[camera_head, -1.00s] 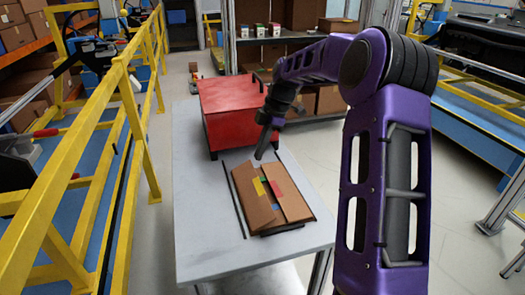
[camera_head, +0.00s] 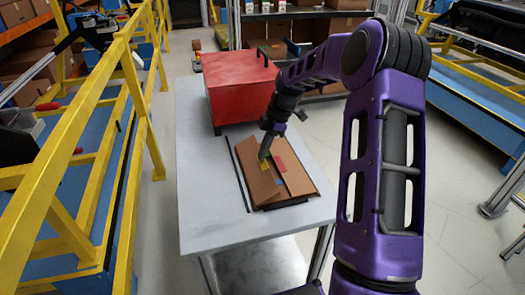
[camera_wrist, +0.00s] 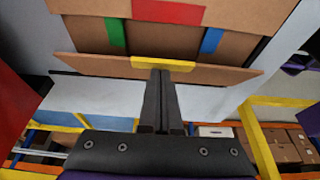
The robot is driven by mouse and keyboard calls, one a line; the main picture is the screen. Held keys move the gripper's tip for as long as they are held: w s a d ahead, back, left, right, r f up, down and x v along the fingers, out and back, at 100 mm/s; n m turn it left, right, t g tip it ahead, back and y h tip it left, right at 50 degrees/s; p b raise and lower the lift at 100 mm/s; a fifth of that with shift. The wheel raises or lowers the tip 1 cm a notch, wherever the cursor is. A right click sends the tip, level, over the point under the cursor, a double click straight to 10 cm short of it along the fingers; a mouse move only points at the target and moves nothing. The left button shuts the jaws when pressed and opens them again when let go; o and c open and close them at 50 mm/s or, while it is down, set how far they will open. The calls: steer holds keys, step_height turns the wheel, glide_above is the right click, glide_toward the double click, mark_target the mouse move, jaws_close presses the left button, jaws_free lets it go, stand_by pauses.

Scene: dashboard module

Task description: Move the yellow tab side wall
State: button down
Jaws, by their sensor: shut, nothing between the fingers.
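A flat brown cardboard box (camera_head: 295,187) lies on the table, with coloured tabs on its panels. The yellow tab (camera_wrist: 163,63) is on the edge of a side wall panel (camera_wrist: 95,66), nearest my gripper in the wrist view. It shows small in the head view (camera_head: 265,165), partly hidden by my gripper. My gripper (camera_wrist: 160,76) is shut and empty, its tips at the yellow tab; I cannot tell if they touch. A red tab (camera_wrist: 168,12) is on the panel beyond, with green (camera_wrist: 115,33) and blue (camera_wrist: 211,40) tabs at the sides.
A red box with a black handle (camera_head: 240,85) stands on the grey table (camera_head: 203,215) behind the cardboard. A thin dark strip (camera_head: 239,177) lies left of it. Yellow railings (camera_head: 130,90) run along the left. The front of the table is clear.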

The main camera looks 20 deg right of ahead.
steer(key=d+f+y, duration=0.2)
steer(key=y, duration=0.1)
steer(key=shift+f, duration=0.15)
steer(key=shift+d+f+b, duration=0.1)
steer(key=shift+f+b, duration=0.25)
steer(key=shift+b, duration=0.2)
steer(key=shift+r, duration=0.1)
